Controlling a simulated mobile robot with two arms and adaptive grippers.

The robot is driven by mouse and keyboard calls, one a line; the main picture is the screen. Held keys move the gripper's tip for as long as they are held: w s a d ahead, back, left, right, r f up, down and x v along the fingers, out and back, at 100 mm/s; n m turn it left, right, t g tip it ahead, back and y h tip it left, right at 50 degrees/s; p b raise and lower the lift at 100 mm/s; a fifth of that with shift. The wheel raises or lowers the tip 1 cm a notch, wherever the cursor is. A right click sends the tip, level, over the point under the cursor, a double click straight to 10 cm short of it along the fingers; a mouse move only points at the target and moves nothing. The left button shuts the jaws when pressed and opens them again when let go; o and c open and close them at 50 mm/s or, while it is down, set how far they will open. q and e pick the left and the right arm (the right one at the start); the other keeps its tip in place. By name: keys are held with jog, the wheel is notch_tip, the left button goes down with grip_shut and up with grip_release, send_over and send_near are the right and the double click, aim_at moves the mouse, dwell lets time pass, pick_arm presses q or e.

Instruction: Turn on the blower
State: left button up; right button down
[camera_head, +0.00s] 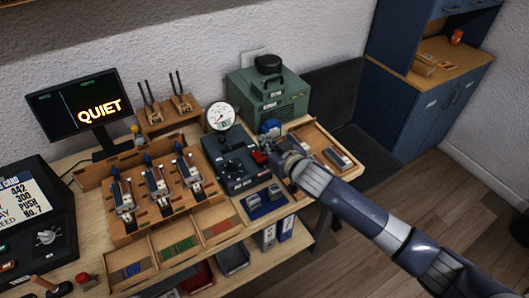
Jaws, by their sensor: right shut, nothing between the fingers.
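The green blower unit (283,103) with a black top stands at the back of the bench against the wall. In front of it is a dark control box (236,168) with a round white dial gauge (220,115) above its back edge. A small red part (259,157), perhaps a switch, is at the box's right side. My right gripper (272,150) is shut and empty, right beside the red part; I cannot tell whether it touches. My left gripper is out of view.
A wooden rack (128,235) with several metal mechanisms stands left of the box. A screen (78,110) reads "QUIET". Blue cabinets (400,105) stand far right.

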aim_at(259, 156)
jog(key=f, duration=0.3)
jog(key=shift+w+a+p, duration=0.2)
jog(key=shift+w+p, duration=0.1)
jog(key=shift+p, duration=0.05)
jog(key=shift+s+f, duration=0.1)
jog(key=shift+f, duration=0.55)
jog(key=shift+f, duration=0.1)
